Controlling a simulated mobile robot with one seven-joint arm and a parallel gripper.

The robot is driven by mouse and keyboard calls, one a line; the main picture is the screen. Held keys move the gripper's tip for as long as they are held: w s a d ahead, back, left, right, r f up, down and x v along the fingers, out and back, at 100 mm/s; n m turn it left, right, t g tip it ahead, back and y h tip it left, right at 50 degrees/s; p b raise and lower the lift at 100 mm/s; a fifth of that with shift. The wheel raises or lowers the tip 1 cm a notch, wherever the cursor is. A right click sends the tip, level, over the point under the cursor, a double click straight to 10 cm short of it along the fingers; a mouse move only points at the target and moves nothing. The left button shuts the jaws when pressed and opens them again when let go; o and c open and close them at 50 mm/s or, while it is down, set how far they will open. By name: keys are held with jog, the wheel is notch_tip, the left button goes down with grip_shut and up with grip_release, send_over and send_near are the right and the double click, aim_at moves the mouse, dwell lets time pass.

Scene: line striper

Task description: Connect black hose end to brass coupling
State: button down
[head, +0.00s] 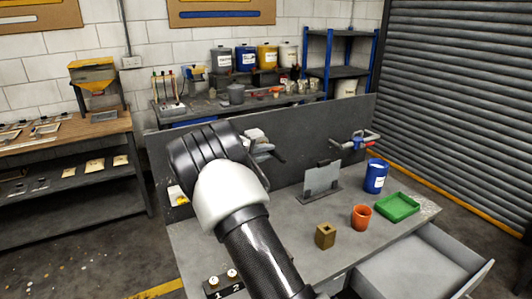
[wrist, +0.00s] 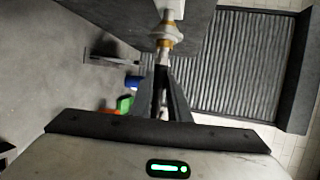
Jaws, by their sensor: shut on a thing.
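The brass coupling (wrist: 164,43) shows in the wrist view as brass rings with a pale flared part between them, just beyond my fingertips. My gripper (wrist: 161,72) points up at it, its fingers close together on a narrow dark piece, which looks like the black hose end (wrist: 158,98). The hose end is mostly hidden between the fingers. It lies roughly in line with the coupling; I cannot tell whether the two touch. In the head view my arm covers much of the upright grey panel, and the hose end and coupling cannot be made out clearly.
The grey bench holds an orange cup (head: 361,217), a green tray (head: 398,208), a blue can (head: 376,176), a brass-coloured block (head: 325,236) and a tilted plate (head: 321,179). A red-and-blue fitting (head: 355,141) sticks out of the panel (head: 305,132). A drawer (head: 425,268) stands open at front right.

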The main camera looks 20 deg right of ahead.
jog(key=shift+w+a+r+p, duration=0.1)
jog(key=shift+w+a+p, duration=0.05)
jog(key=shift+w+p, duration=0.7)
jog(key=c, duration=1.3)
grip_release()
jog(key=shift+s, duration=0.1)
jog(key=shift+v, duration=3.5)
